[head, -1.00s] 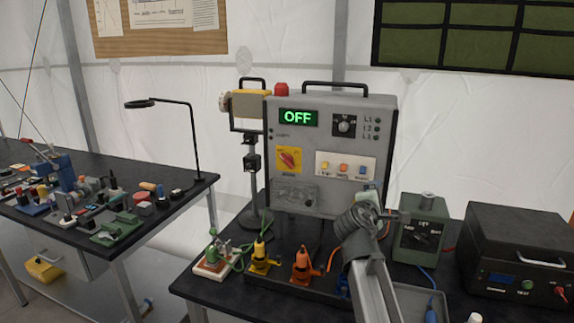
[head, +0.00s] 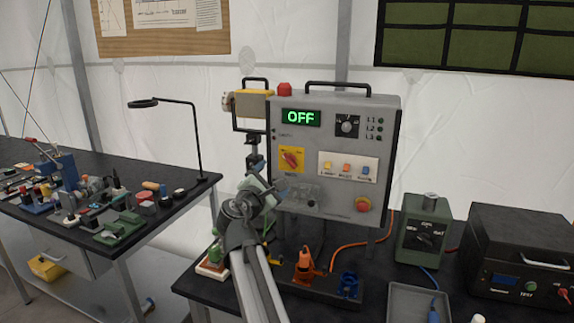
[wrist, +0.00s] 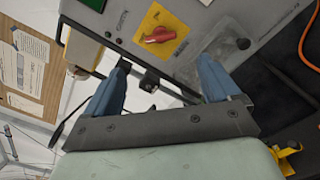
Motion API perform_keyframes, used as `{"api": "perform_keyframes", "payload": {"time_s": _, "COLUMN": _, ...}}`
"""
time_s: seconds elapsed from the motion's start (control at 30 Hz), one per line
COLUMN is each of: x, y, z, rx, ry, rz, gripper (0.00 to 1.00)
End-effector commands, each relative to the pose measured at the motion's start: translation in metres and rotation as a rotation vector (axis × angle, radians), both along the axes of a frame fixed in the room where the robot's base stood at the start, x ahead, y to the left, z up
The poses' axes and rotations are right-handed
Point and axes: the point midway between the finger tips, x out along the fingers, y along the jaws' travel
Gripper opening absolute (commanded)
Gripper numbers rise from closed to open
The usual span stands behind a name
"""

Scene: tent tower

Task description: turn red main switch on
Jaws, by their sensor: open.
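The red main switch (head: 290,159) is a red rotary handle on a yellow plate on the front of the grey control box (head: 391,150). Its handle lies slanted. The box's green display (head: 300,117) reads OFF. In the wrist view the red switch (wrist: 158,35) is near the top middle, beyond the blue fingers and apart from them. My gripper (head: 268,187) is just below and left of the switch in the head view. In the wrist view my gripper (wrist: 163,82) is open, with nothing between its fingers.
Orange (head: 305,262) and blue (head: 348,284) clamps stand on the bench in front. A green box (head: 424,232) and black unit (head: 520,255) stand to the right.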

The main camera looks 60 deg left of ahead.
Motion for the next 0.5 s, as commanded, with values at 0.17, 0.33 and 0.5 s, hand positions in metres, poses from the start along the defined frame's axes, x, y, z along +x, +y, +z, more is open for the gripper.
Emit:
{"api": "perform_keyframes", "payload": {"time_s": 0.17, "x": 0.023, "y": 0.024, "z": 0.0, "rx": 0.0, "ry": 0.0, "rz": -0.002, "gripper": 0.89}}
{"api": "perform_keyframes", "payload": {"time_s": 0.33, "x": 0.044, "y": 0.046, "z": 0.001, "rx": 0.0, "ry": 0.001, "rz": -0.002, "gripper": 0.89}}
{"api": "perform_keyframes", "payload": {"time_s": 0.5, "x": 0.064, "y": 0.065, "z": 0.001, "rx": 0.001, "ry": 0.001, "rz": -0.001, "gripper": 0.89}}
